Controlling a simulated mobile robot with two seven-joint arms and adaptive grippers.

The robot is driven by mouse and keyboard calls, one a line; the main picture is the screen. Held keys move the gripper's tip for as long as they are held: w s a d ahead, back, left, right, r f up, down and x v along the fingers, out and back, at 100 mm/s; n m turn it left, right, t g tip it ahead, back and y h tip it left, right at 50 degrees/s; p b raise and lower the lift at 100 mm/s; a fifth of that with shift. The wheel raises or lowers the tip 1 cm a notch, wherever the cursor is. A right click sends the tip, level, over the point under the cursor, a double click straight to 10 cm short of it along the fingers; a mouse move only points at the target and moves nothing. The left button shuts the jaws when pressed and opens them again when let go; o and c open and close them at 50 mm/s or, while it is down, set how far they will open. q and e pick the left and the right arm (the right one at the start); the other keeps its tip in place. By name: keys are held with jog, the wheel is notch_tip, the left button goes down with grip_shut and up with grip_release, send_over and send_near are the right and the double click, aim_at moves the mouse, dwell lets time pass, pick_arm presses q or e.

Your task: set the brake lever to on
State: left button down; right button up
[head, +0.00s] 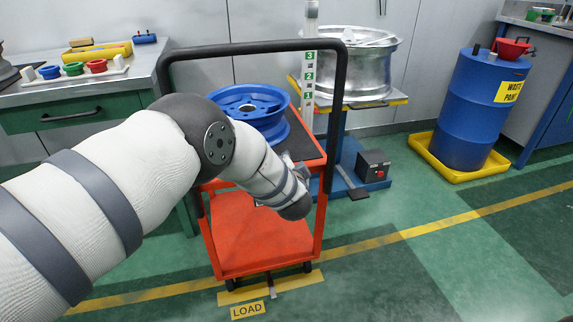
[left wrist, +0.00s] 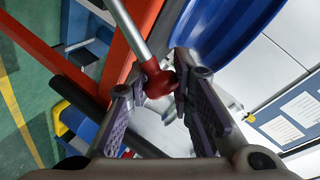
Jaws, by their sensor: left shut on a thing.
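The brake lever shows in the left wrist view as a grey metal rod with a red knob (left wrist: 158,82) at its end. The rod comes in from the top, alongside the cart's orange-red frame. My left gripper (left wrist: 162,88) has its two purple-grey fingers on either side of the knob and is shut on it. In the head view my left arm reaches over the red cart (head: 245,240). The arm's end covers the gripper and most of the lever there. My right gripper is in neither view.
A blue wheel (head: 250,104) lies on the cart's top, behind the black handle bar (head: 250,46). A silver wheel (head: 349,62) sits on a stand behind. A blue drum (head: 474,115) stands at right. A bench (head: 85,92) is at left.

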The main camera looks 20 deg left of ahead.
pick_arm(q)
jog(key=shift+w+d+r, duration=0.1)
jog(key=c, duration=1.4)
grip_release()
jog(key=v, duration=1.2)
